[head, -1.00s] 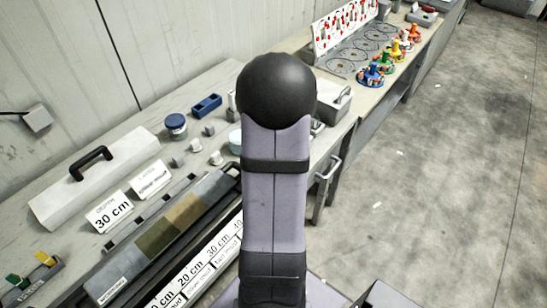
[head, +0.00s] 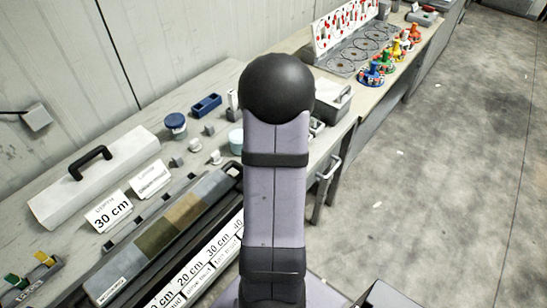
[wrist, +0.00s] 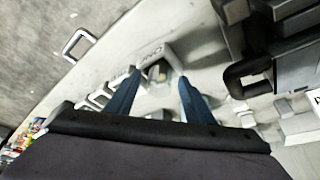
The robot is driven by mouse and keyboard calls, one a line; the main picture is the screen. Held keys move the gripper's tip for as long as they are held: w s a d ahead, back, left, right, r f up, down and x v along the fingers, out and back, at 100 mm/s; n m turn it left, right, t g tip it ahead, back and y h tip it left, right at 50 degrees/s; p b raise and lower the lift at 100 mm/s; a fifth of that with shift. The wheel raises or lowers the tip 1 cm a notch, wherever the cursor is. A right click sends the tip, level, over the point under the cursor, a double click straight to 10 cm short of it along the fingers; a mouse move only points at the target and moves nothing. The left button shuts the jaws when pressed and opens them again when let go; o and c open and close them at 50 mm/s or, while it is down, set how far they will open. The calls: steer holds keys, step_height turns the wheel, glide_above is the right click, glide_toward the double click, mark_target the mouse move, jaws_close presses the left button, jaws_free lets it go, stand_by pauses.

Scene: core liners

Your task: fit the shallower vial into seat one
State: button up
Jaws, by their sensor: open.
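In the wrist view my gripper (wrist: 158,76) has its two blue fingers spread apart. A pale bracket-like holder (wrist: 176,58) shows beyond the fingertips, with a small grey-and-tan piece (wrist: 157,72) between the tips in the picture. I see no contact with it. I cannot pick out the vials or seat one with certainty. In the head view my arm hides the gripper and the bench behind it. Small grey pieces (head: 215,157) stand on the bench left of my arm, beside a pale cup (head: 236,140) partly hidden by it.
A long core tray (head: 118,290) with coloured sections lies front left. A blue-lidded jar (head: 175,125) and blue block (head: 206,104) stand farther back. The floor at right is open.

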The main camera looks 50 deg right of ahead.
steer(key=shift+r, duration=0.45)
steer(key=v, duration=1.1)
steer(key=shift+s+r+b, duration=0.15)
steer(key=shift+b, duration=0.15)
steer(key=shift+a, duration=0.1)
steer(key=w+a+f+n+y, duration=0.2)
steer(key=w+a+n, duration=0.15)
steer(key=a, duration=0.65)
steer(key=s+a+f+n+g, duration=0.1)
steer(key=s+a, duration=0.1)
steer(key=a, duration=0.5)
steer(key=s+a+f+n+g, duration=0.1)
steer(key=s+a+f+n, duration=0.1)
steer(key=a, duration=0.5)
steer(key=s+a+f+n+g+y, duration=0.1)
steer(key=s+a+f+n, duration=0.1)
steer(key=a, duration=0.6)
steer(key=shift+n, duration=0.25)
